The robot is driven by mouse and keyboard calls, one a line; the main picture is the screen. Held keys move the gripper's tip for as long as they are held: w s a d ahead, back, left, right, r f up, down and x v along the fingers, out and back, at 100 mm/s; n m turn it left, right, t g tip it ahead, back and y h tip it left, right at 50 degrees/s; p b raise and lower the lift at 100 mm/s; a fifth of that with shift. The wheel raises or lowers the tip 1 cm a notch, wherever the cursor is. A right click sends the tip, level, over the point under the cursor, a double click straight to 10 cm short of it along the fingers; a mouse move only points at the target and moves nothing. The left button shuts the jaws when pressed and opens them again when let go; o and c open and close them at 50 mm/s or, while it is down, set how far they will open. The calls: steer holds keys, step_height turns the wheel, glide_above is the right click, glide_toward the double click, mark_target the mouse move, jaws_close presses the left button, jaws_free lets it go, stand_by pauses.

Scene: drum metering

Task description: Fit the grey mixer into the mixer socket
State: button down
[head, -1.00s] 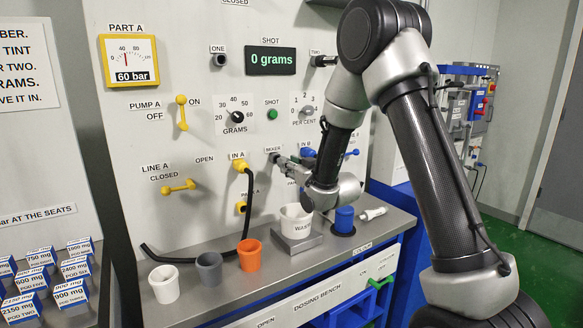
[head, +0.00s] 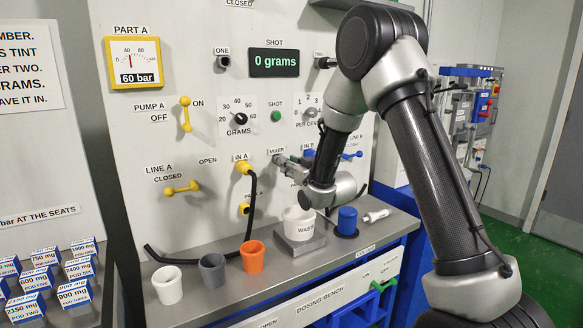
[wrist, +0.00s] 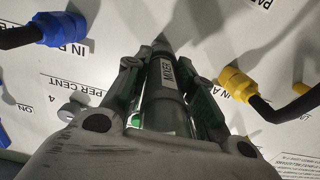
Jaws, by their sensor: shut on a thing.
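The grey mixer (wrist: 168,96) is a dark grey cylinder with a white label reading MIXER. In the wrist view my gripper (wrist: 163,84) is shut on it, one finger on each side. The mixer's far end points at the white panel, near the top middle of the wrist view. In the head view my gripper (head: 286,163) is at the panel, just below the MIXER label (head: 277,151). The mixer socket is hidden behind the gripper and mixer. I cannot tell whether the mixer's end is inside it or only in front of it.
A yellow fitting (head: 243,167) with a black hose is left of the gripper. A blue fitting (wrist: 62,28) with a hose is on the other side. Below, a white waste cup (head: 298,222), a blue cylinder (head: 347,220) and an orange cup (head: 252,257) stand on the bench.

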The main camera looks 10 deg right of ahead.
steer(key=shift+w+a, duration=0.15)
steer(key=shift+w, duration=0.4)
steer(key=c, duration=1.1)
jaws_free()
steer(key=v, duration=1.2)
steer(key=shift+a, duration=0.1)
